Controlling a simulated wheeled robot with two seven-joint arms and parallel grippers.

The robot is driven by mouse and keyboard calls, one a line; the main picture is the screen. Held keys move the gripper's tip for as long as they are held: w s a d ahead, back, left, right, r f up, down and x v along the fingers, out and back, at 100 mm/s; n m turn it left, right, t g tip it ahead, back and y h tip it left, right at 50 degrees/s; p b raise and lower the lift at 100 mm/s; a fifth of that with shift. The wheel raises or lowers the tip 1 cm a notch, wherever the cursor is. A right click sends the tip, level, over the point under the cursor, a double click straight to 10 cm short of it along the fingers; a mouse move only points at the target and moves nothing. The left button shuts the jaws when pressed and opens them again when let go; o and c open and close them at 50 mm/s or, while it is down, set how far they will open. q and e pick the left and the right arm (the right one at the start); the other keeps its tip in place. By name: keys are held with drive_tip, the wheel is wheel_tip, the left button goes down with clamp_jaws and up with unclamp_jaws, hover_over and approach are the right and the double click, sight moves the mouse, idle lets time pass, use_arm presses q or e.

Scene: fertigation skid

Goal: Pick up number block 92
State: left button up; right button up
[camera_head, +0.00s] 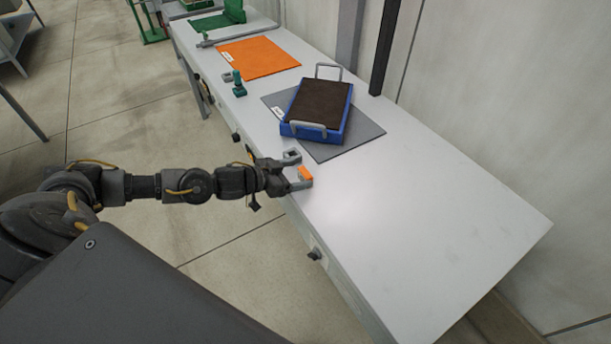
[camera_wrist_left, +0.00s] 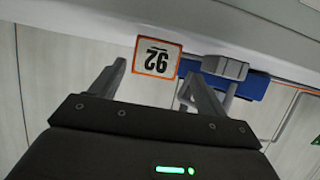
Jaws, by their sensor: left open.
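Number block 92 is a small block with an orange edge and a white face marked 92. In the left wrist view the block (camera_wrist_left: 157,57) shows its number upside down, just past and between my fingertips. In the head view the orange block (camera_head: 306,173) lies at the front edge of the white table. My left gripper (camera_head: 298,170) is open around or just short of it; contact cannot be told. The fingers also show in the left wrist view (camera_wrist_left: 154,70). My right gripper is not in view.
A small grey piece (camera_head: 291,154) sits close by the upper finger. A blue tray (camera_head: 333,135) with a dark top and grey handles stands on a grey mat (camera_head: 358,142). An orange mat (camera_head: 258,57) and a green piece (camera_head: 239,86) lie farther back. The table's near right is clear.

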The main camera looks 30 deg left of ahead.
sight(302, 175)
use_arm(q)
drive_tip(key=shift+w+d, duration=0.2)
drive_tip(key=shift+d, duration=0.05)
drive_tip(key=p+x, duration=0.1)
drive_tip(key=x, duration=0.3)
drive_tip(key=shift+d+f, duration=0.2)
drive_tip(key=shift+d, duration=0.1)
drive_tip(key=c, duration=1)
drive_tip(key=shift+r, duration=0.1)
drive_tip(key=shift+c, duration=0.2)
